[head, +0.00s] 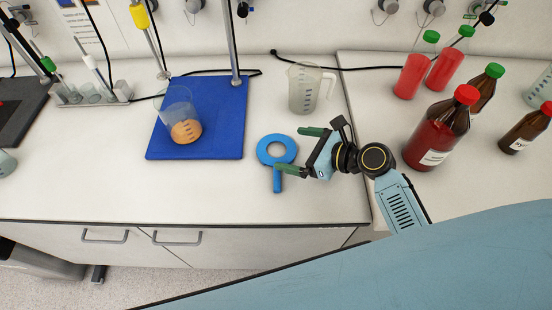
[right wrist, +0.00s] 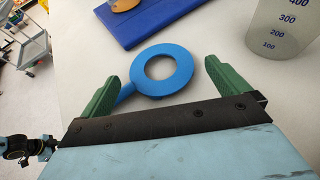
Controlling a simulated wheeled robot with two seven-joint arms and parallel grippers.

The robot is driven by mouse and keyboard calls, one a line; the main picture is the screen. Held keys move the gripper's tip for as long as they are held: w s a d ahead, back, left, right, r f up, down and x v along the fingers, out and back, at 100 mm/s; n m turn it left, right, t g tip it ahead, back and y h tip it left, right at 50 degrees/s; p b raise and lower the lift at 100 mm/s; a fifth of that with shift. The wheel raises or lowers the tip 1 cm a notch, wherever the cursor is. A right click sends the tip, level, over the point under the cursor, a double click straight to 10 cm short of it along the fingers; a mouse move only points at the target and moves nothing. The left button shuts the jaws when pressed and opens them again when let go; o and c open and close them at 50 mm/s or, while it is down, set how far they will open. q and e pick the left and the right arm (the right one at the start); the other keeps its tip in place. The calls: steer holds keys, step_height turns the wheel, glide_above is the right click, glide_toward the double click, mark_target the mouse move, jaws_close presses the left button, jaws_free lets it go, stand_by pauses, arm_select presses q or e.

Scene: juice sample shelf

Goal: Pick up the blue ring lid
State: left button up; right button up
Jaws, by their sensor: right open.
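The blue ring lid (head: 264,150) lies flat on the white bench, right of the blue mat. It is a flat ring with a short handle that points toward the bench's front edge in the head view. It also shows in the right wrist view (right wrist: 138,76), with its ring ahead of the fingers and its handle beside the left green finger. My right gripper (head: 297,150) is open, its green fingers apart, just right of the ring. One fingertip appears close to the handle in the head view; I cannot tell if they touch. My left gripper is not in view.
A blue mat (head: 215,88) carries a clear beaker (head: 177,100) with orange content. A plastic measuring jug (head: 302,90) stands behind the ring. Red-capped and green-capped bottles (head: 437,130) stand at the right. The bench front left of the ring is clear.

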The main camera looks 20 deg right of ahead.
mark_target(277, 153)
steer(key=shift+x, duration=1.05)
steer(key=x, duration=0.3)
steer(key=shift+a+f+b, duration=0.25)
steer(key=shift+f+b, duration=0.15)
steer(key=shift+w+a, duration=0.1)
steer(key=shift+a, duration=0.05)
steer(key=shift+c, duration=0.4)
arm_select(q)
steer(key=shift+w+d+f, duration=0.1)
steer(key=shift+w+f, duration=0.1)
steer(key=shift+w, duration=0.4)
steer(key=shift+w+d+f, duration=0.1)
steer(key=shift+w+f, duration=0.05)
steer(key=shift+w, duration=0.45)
arm_select(e)
steer(key=c, duration=0.6)
